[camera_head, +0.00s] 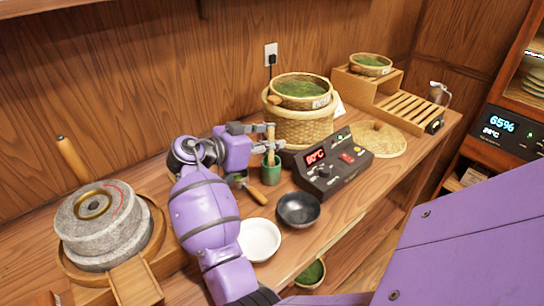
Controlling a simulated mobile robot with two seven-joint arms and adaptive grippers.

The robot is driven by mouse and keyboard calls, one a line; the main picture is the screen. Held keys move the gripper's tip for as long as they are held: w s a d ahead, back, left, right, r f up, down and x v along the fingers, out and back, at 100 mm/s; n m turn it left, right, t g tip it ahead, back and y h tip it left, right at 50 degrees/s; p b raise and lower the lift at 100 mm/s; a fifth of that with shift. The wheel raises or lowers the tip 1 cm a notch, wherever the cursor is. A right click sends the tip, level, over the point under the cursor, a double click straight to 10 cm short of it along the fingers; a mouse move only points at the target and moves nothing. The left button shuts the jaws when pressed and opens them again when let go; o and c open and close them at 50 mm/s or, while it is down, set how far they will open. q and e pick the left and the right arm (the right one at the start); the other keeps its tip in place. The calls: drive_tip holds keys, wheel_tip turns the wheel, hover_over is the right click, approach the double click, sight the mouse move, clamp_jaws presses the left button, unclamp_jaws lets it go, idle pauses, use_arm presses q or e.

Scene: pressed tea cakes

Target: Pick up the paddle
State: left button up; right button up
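The paddle (270,158) seems to be the slim wooden piece standing upright in a small green cup (271,174); its lower end is hidden inside. The fingers look spread apart, one on the far side and one on the near side of the paddle. Whether either finger touches it I cannot tell.
A control box (333,163) reading 90 °C stands right of the cup, with a lidded-looking basket (297,128) behind. A dark bowl (298,210), a white bowl (259,240) and a wooden-handled tool (254,194) lie in front. A stone mill (103,222) stands left.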

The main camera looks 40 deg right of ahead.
drive_tip(key=shift+d+f, duration=0.2)
drive_tip(key=c, duration=0.3)
clamp_jaws()
drive_tip(key=shift+r, duration=0.15)
